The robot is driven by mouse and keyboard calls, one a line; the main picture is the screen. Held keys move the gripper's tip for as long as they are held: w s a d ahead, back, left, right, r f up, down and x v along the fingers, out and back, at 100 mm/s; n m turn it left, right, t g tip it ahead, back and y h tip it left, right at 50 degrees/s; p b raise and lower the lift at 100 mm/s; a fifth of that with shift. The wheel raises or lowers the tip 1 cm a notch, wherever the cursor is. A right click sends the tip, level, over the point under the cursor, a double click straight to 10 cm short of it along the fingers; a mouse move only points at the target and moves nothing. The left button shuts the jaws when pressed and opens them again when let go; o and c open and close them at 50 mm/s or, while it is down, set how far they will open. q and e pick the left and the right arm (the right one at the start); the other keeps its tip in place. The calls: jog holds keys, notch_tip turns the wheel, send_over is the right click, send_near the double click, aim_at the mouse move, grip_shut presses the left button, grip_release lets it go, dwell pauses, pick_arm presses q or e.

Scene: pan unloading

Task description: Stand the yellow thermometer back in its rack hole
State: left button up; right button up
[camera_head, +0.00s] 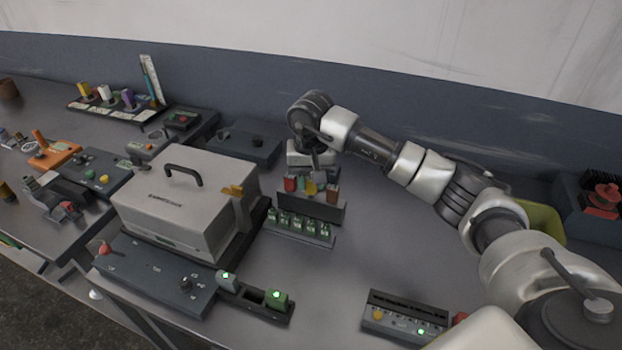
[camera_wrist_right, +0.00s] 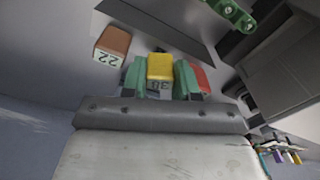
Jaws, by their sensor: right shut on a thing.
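The yellow thermometer (camera_wrist_right: 160,66) shows its yellow block-shaped head between the two green fingertips of my right gripper (camera_wrist_right: 160,78) in the right wrist view, with a label below it. My right gripper is shut on it. In the head view the right gripper (camera_head: 312,184) is at the dark rack (camera_head: 322,211), with the yellow head between a red one and a brown one. The thermometer's lower end is hidden, so I cannot tell whether it is in its hole. My left gripper is not in view.
A brown thermometer (camera_wrist_right: 112,43) labelled 22 and a red one (camera_wrist_right: 203,80) flank the yellow one. A row of green pieces (camera_head: 297,226) stands in front of the rack. A large grey box (camera_head: 178,200) is to the left. The table to the right of the rack is clear.

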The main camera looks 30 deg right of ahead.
jog(key=shift+f+b, duration=0.3)
jog(key=shift+f, duration=0.1)
jog(key=o, duration=1)
jog(key=shift+r, duration=0.1)
notch_tip(320, 180, up, 9)
jog(key=shift+r+b, duration=0.2)
jog(key=shift+b, duration=0.7)
jog(key=shift+r, duration=0.65)
